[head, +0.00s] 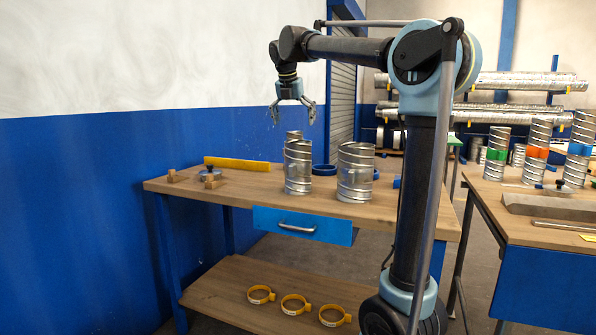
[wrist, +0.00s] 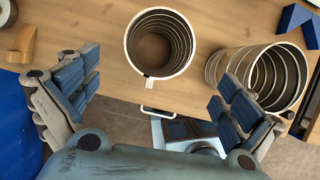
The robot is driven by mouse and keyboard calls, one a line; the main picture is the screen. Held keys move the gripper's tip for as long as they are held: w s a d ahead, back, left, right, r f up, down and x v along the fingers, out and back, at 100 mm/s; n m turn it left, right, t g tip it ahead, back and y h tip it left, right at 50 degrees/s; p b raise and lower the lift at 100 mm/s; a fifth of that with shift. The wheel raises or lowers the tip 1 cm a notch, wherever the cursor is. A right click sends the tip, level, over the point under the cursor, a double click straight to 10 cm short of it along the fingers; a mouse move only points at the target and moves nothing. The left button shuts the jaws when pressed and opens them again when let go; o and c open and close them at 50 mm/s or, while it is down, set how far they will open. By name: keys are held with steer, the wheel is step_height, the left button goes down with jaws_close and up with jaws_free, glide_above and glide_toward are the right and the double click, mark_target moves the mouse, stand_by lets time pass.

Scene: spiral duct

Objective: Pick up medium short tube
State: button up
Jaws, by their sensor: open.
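Short spiral metal tubes stand upright on the wooden workbench (head: 240,196). The front left one (head: 298,170) looks middle-sized and is probably the medium short tube. A wider tube (head: 354,178) stands to its right, and a narrower one (head: 294,134) shows partly hidden behind it. In the wrist view, the front left tube (wrist: 181,38) is open-topped ahead of my gripper, with a small pale tag on its rim. The wider tube (wrist: 228,68) lies to the right, partly behind a finger. My gripper (head: 293,111) is open and empty above the tubes, pointing down; its spread fingers (wrist: 154,78) frame the wrist view.
A yellow bar (head: 237,164) and small wooden blocks (head: 172,176) lie on the bench's left side. Yellow clamps (head: 295,303) rest on the lower shelf. A second bench (head: 480,195) with banded tubes stands at right.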

mark_target(299, 154)
steer(key=x, duration=1.4)
steer(key=shift+w+f, duration=0.1)
steer(key=shift+f, duration=0.2)
steer(key=c, duration=1.5)
